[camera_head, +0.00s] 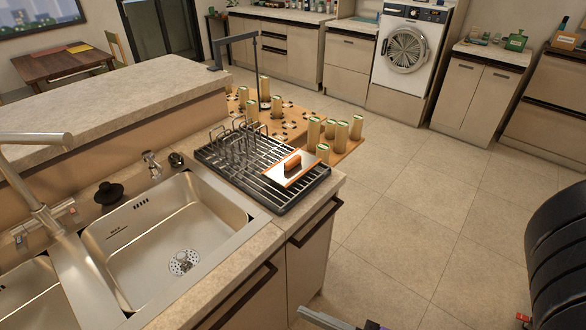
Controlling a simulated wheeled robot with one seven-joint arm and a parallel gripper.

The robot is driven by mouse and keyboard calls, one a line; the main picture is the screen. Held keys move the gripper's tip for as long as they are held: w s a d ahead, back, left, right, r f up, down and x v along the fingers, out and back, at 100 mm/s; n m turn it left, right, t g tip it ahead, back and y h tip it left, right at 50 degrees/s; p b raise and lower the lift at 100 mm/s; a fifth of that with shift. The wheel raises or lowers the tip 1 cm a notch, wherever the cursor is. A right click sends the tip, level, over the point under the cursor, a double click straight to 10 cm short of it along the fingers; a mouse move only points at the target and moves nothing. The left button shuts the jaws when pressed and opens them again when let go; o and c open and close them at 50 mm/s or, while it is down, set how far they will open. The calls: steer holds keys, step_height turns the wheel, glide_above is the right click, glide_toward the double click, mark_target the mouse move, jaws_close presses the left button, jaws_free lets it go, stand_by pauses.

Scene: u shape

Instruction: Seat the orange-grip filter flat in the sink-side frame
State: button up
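The filter is a thin pale plate (307,168) with an orange edge and an orange grip (292,162) on top. It lies over the right part of a dark slatted rack (233,172) beside the sink, which looks like the sink-side frame. I cannot tell whether the plate is seated or rests slightly tilted on the slats. Wire loops stand on the rack's left part. No gripper fingers can be made out. A grey bar at the bottom edge and a black ribbed shape at the right edge seem to be parts of me, away from the filter.
The steel sink (152,225) and tap (35,190) are left of the rack. Behind it, several gold cylinders with green tops stand on a wooden surface (348,146). A washing machine (408,55) stands at the back. The tiled floor (440,200) is clear right of the counter.

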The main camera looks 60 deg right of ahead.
steer(key=w+d+m+h+b, duration=0.15)
steer(key=w+d+h, duration=0.25)
steer(key=w+d, duration=0.85)
steer(key=w+d+m+h+b, duration=0.15)
steer(key=w+d+h, duration=0.25)
steer(key=w+d, duration=0.8)
steer(key=w+d+r+m+g+h, duration=0.1)
steer(key=w+d+r+m+g, duration=0.25)
steer(key=d, duration=0.45)
steer(key=w+d+r+m+g+h+b, duration=0.1)
steer(key=w+d+r+m+g, duration=0.15)
steer(key=d+m+g, duration=0.4)
steer(key=w+d+r+m+g+h, duration=0.15)
steer(key=w+d, duration=0.25)
steer(key=d, duration=0.5)
steer(key=m+g+y, duration=0.6)
steer(key=y, duration=0.2)
glide_toward(292, 160)
steer(key=f, duration=0.2)
steer(key=x, duration=0.3)
steer(key=p+x, duration=0.1)
steer(key=x, duration=0.2)
steer(key=shift+s+d+r, duration=0.1)
steer(key=shift+d+r, duration=0.15)
steer(key=shift+d, duration=0.15)
steer(key=shift+d+f, duration=0.25)
steer(key=shift+f, duration=0.4)
